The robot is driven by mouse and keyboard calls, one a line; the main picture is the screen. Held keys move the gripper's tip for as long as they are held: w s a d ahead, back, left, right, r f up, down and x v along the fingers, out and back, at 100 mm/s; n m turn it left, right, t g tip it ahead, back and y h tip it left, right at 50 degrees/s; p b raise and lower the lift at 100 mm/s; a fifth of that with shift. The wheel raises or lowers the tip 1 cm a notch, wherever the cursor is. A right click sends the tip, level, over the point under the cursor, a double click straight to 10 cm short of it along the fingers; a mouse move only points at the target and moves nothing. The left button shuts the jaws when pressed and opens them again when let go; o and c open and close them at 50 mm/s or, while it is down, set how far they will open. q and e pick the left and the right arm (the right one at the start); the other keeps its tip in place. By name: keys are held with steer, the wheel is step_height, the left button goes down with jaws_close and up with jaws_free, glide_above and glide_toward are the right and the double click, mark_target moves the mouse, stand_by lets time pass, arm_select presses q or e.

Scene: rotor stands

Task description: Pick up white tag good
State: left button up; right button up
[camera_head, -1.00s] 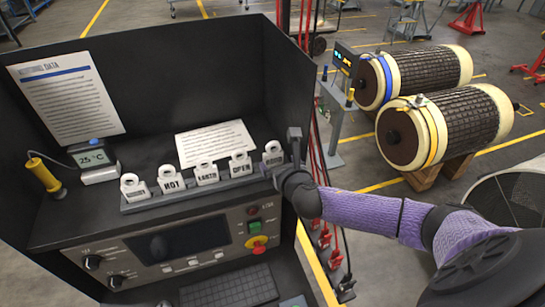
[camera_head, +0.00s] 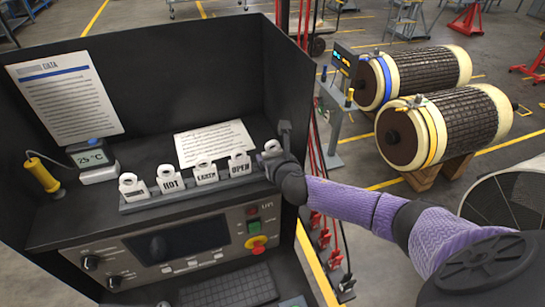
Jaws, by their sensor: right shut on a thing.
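Several white tags with ring tops stand in a row on a grey rack (camera_head: 140,205) on the console shelf. Readable ones are HOT (camera_head: 171,180), EARTH (camera_head: 205,173) and OPEN (camera_head: 240,165); the lettering on the leftmost tag (camera_head: 133,187) is too small to read. The rightmost white tag (camera_head: 271,148) is at the rack's right end, and my right gripper (camera_head: 280,153) is shut on it. The gripper and wrist hide most of that tag, including its lettering. My left gripper is not in view.
A dark panel wall (camera_head: 291,70) stands close to the right of my right gripper. A paper sheet (camera_head: 214,143) lies behind the tags. Control knobs and a red button (camera_head: 256,243) are below.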

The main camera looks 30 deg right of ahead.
mark_target(273, 143)
steer(key=shift+r, duration=0.4)
step_height(273, 143, up, 3)
steer(key=shift+f+p, duration=0.2)
steer(key=shift+p, duration=0.25)
steer(key=s+a+b, duration=0.1)
steer(key=s+a, duration=0.3)
steer(key=s, duration=1.3)
steer(key=shift+s+b, duration=0.25)
steer(key=shift+b, duration=0.15)
